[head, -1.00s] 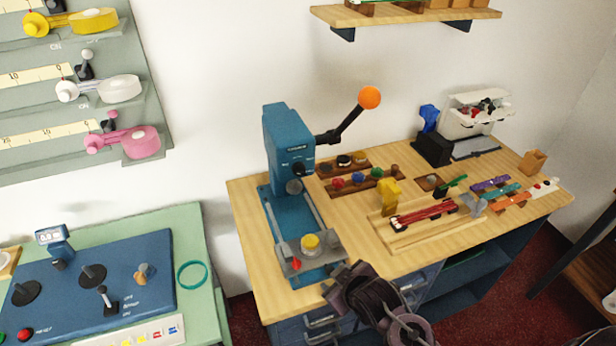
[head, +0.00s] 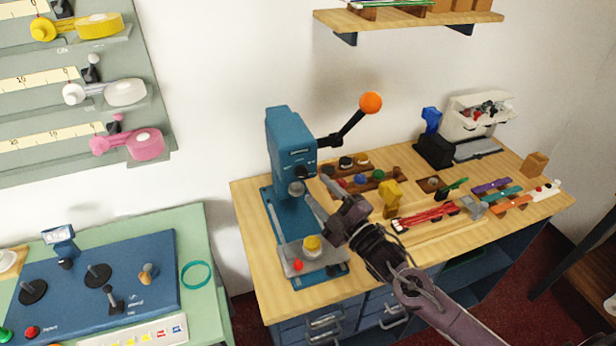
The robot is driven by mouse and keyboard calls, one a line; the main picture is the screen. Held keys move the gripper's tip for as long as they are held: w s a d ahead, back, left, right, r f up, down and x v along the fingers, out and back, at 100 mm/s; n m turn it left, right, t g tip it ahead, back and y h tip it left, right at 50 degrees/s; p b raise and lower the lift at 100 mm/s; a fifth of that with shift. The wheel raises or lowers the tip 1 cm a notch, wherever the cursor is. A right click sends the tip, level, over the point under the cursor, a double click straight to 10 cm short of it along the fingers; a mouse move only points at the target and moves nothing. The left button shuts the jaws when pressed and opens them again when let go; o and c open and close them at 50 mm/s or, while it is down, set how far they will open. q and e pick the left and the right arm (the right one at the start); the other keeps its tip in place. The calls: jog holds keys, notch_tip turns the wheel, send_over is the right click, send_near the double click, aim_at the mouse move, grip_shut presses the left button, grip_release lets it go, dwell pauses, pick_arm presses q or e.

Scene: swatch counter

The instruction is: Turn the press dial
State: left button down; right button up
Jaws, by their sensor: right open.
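The blue press (head: 284,135) stands at the left end of the wooden bench, with an orange ball (head: 371,103) on its black lever. Its dial (head: 300,171) is a small dark knob low on the front of the press head, above a grey round part (head: 296,188). My right gripper (head: 316,190) is open and empty, just right of and slightly below the dial. Its fingers point up and left towards the press head and seem apart from the dial. The dial's exact setting is too small to read. My left gripper is out of view.
The press base carries a grey plate (head: 327,259) with a yellow knob and a red button. Racks of coloured knobs, a yellow block (head: 391,193) and a red strip (head: 428,215) lie right of my gripper. A blue control panel (head: 150,290) is at the left.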

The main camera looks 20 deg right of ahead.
aim_at(305, 178)
jog(key=p+x, duration=0.1)
jog(key=x, duration=0.4)
jog(key=shift+w, duration=0.15)
jog(key=shift+f, duration=0.1)
jog(key=c, duration=0.9)
